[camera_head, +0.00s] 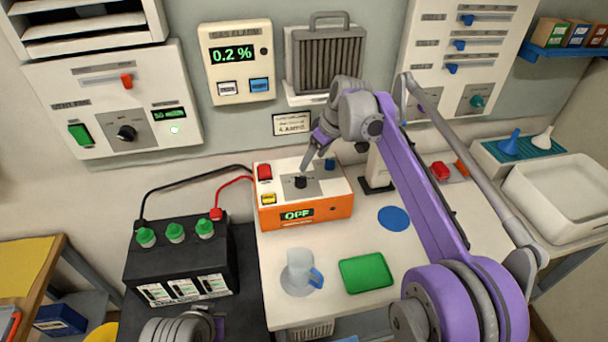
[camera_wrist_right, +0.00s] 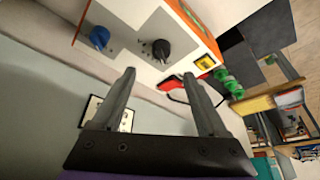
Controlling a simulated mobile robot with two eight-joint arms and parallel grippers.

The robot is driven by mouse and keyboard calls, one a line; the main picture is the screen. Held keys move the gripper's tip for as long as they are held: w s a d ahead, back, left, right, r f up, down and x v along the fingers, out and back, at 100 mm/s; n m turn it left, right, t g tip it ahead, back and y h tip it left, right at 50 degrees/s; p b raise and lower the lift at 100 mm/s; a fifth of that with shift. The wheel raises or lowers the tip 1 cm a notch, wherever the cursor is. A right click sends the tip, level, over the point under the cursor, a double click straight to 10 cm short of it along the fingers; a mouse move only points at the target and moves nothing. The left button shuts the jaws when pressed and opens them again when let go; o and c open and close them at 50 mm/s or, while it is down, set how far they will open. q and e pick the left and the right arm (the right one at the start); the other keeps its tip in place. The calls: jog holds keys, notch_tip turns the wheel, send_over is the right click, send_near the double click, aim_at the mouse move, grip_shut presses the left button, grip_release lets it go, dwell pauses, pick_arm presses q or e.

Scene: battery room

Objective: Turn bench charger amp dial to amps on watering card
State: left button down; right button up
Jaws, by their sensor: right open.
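The bench charger (camera_head: 338,207) is an orange and white box on the bench, its display reading OFF. Its black amp dial (camera_head: 300,182) sits on a grey plate on the top face and also shows in the wrist view (camera_wrist_right: 160,49). My right gripper (camera_head: 309,160) is above the charger, just behind the dial. In the wrist view its two fingers (camera_wrist_right: 158,78) are apart and empty, with the dial beyond the gap between the tips, not visibly touched. A white card (camera_head: 293,123) hangs on the wall behind; its small print is hard to read. My left gripper is out of view.
A red switch (camera_head: 264,172), yellow button (camera_head: 268,199) and blue knob (camera_head: 330,163) are close around the dial. A black battery (camera_head: 180,262) with red and black leads stands left. A cup (camera_head: 298,270) and green tray (camera_head: 366,273) are in front.

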aim_at(302, 177)
jog(key=x, duration=1)
jog(key=shift+a+f, duration=0.15)
jog(key=shift+f, duration=0.05)
grip_shut()
